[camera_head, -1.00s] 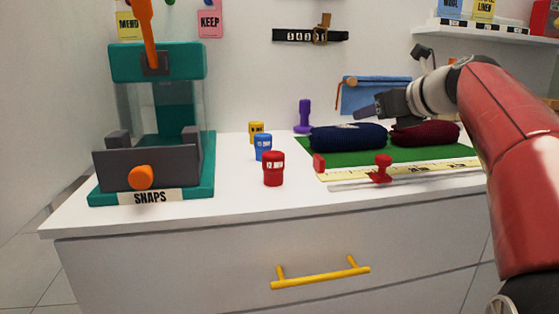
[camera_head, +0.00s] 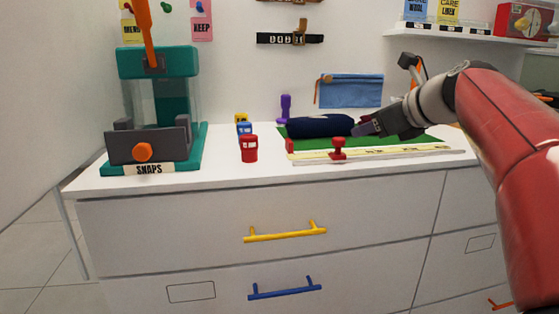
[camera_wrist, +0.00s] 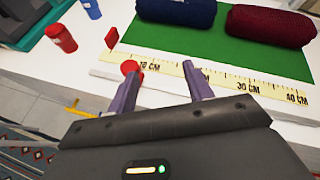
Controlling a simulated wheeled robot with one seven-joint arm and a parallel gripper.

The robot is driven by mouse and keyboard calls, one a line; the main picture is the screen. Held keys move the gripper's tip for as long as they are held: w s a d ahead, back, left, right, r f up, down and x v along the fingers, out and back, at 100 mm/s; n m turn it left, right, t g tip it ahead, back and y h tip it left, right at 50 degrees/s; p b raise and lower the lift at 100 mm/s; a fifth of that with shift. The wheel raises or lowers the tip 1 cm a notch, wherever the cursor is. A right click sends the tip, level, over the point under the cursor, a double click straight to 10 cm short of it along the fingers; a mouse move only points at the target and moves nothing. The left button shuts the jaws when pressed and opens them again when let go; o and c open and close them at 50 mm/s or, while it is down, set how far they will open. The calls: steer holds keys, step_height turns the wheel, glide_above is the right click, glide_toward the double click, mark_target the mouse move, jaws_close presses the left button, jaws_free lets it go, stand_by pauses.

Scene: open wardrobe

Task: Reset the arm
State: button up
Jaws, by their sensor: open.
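My gripper (camera_head: 374,128) is at the right of the head view, held over the green mat (camera_head: 420,141) near the navy roll (camera_head: 320,126). In the wrist view its two purple fingers (camera_wrist: 160,88) are spread apart with nothing between them. The measuring strip (camera_wrist: 225,83) with its red slider (camera_wrist: 131,68) lies beyond the fingertips. The navy roll (camera_wrist: 177,11) and a dark red roll (camera_wrist: 270,25) lie farther back on the mat in the wrist view. In the head view my arm hides the dark red roll.
A teal press (camera_head: 158,110) labelled SNAPS stands at the left of the white top. Red (camera_head: 249,149), blue (camera_head: 244,128) and yellow containers stand mid-top. A purple stamp-like piece (camera_head: 285,108) stands behind. Drawers with yellow (camera_head: 285,232) and blue (camera_head: 285,289) handles are below. A shelf (camera_head: 470,36) is upper right.

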steer(key=s+a+f+n+g+h+p, duration=0.1)
steer(key=s+f+n+g+h, duration=0.1)
steer(key=s+f+n, duration=1.1)
steer(key=s+a+f+n+g+h+p, duration=0.1)
steer(key=s+a+f+n+g+h, duration=0.1)
steer(key=s+f+n, duration=1.1)
steer(key=s+n+g+h, duration=0.1)
steer(key=s+n, duration=0.1)
steer(key=s, duration=0.1)
steer(key=shift+a+f+g+h+p, duration=0.3)
steer(key=shift+f+g+p, duration=0.05)
steer(key=shift+g, duration=0.05)
steer(key=shift+c, duration=0.4)
